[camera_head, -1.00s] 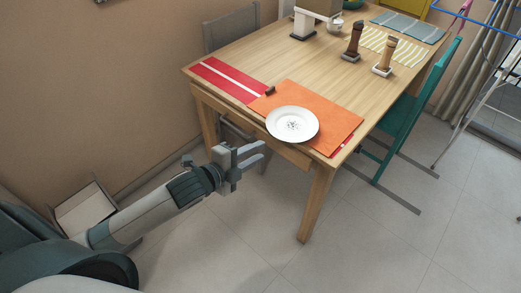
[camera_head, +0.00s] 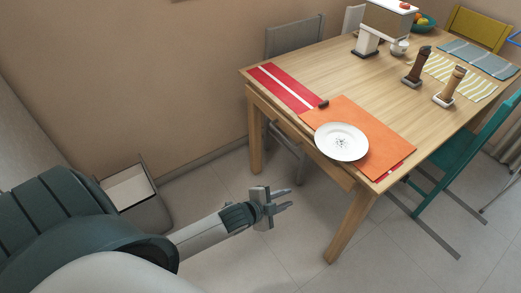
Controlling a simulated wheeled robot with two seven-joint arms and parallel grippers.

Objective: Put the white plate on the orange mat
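The white plate (camera_head: 341,142) lies flat on the orange mat (camera_head: 385,139), near the front edge of the wooden table. It has small dark marks at its centre and sits over the mat's front-left part. The orange mat partly covers a red mat, whose corner shows at the mat's right end. My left gripper (camera_head: 284,201) is off the table, in front of and below its left corner, apart from the plate. Its two fingers are spread with nothing between them. My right gripper is not in view.
The wooden table (camera_head: 345,72) also holds a red striped mat (camera_head: 286,86), two pepper mills (camera_head: 450,87), a scale-like appliance (camera_head: 388,22) and other mats. A teal chair (camera_head: 470,150) stands at the right, a grey chair (camera_head: 295,38) behind. A bin (camera_head: 130,188) stands by the wall.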

